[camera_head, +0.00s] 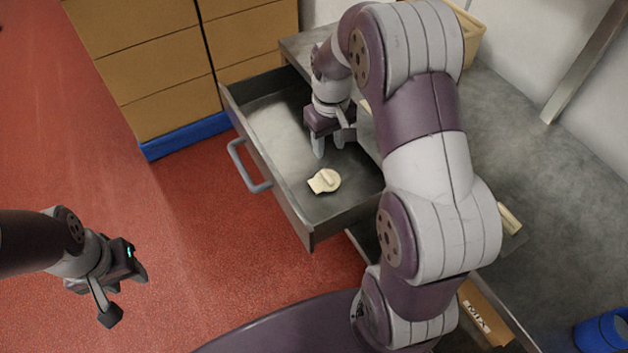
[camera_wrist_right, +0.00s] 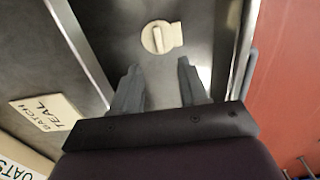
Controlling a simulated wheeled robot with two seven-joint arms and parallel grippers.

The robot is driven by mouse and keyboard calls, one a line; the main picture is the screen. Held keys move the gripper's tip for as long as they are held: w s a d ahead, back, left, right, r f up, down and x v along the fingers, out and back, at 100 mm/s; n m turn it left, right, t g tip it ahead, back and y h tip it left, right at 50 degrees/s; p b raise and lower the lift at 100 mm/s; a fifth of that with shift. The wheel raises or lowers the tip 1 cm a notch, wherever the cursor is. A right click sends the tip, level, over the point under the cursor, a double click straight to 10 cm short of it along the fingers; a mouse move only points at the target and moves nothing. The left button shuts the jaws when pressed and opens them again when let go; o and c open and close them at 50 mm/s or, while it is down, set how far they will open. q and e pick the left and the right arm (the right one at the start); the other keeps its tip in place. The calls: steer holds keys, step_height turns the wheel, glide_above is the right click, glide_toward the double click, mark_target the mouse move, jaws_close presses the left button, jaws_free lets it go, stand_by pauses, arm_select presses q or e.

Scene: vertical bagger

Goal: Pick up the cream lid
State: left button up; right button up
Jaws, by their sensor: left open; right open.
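The cream lid (camera_head: 325,181) lies flat on the floor of the open drawer (camera_head: 270,120), near its front right part. It is round with a raised bar across the top and a square tab on one side. In the right wrist view the lid (camera_wrist_right: 160,37) lies beyond the fingertips. My right gripper (camera_head: 331,150) is open and empty inside the drawer space, behind the lid and apart from it; its fingers also show in the right wrist view (camera_wrist_right: 160,75). My left gripper (camera_head: 126,298) is open and empty over the red floor, far from the drawer.
The drawer has a grey handle (camera_head: 250,168) and raised walls around the lid. A card reading "BATCH TEAL" (camera_wrist_right: 46,112) lies on the grey worktop (camera_head: 560,200). A blue container (camera_head: 602,332) stands at the lower right. Stacked cardboard boxes (camera_head: 160,70) stand behind the drawer.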

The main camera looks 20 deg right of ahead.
mark_target(328, 176)
steer(key=f, duration=1.2)
steer(key=shift+w+d+p, duration=0.2)
steer(key=shift+w+p, duration=0.05)
steer(key=shift+p, duration=0.05)
steer(key=shift+r, duration=0.1)
jaws_close()
